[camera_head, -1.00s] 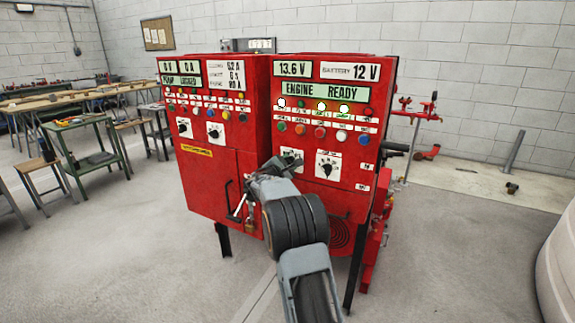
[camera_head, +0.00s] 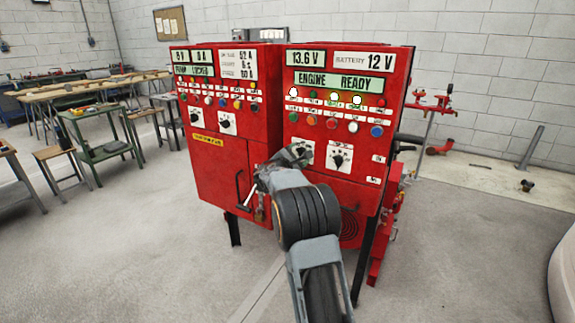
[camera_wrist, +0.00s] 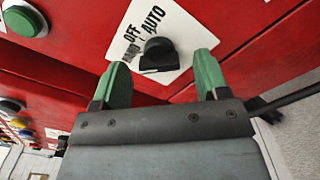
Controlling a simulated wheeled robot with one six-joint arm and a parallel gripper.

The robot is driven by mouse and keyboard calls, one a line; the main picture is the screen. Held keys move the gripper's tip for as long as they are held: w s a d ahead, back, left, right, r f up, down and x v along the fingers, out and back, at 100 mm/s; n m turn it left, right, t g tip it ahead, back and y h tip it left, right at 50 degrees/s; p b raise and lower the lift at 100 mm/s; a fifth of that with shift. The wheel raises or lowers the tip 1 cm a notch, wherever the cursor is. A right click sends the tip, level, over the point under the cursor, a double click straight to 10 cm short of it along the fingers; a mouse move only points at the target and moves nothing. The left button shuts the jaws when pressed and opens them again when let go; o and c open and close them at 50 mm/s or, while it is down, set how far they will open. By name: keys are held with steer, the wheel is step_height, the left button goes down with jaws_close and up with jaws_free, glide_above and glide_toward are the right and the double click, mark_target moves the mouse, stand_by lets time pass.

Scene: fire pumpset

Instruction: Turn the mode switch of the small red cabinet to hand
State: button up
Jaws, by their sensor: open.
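The mode switch (camera_wrist: 158,54) is a black knob on a white plate marked HAND, OFF and AUTO, seen in the wrist view. I cannot tell which mark it points at. The plate (camera_head: 305,147) shows partly in the head view, behind my gripper, on the right-hand red cabinet (camera_head: 335,195) that reads ENGINE READY. My gripper (camera_wrist: 163,78) is open, its two green fingertips left and right of the knob and a little below it in the picture. I see no contact with the knob. The fingertips are hard to make out in the head view.
A second black switch (camera_head: 339,158) sits just right on the same cabinet. Coloured buttons run above. Another red cabinet (camera_head: 220,165) stands at the left, with a black door handle (camera_head: 241,190) near my arm. Workbenches (camera_head: 100,143) stand far left. The floor in front is clear.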

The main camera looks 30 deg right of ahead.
steer(key=b+v, duration=0.1)
steer(key=v, duration=1.1)
steer(key=shift+s+a, duration=0.25)
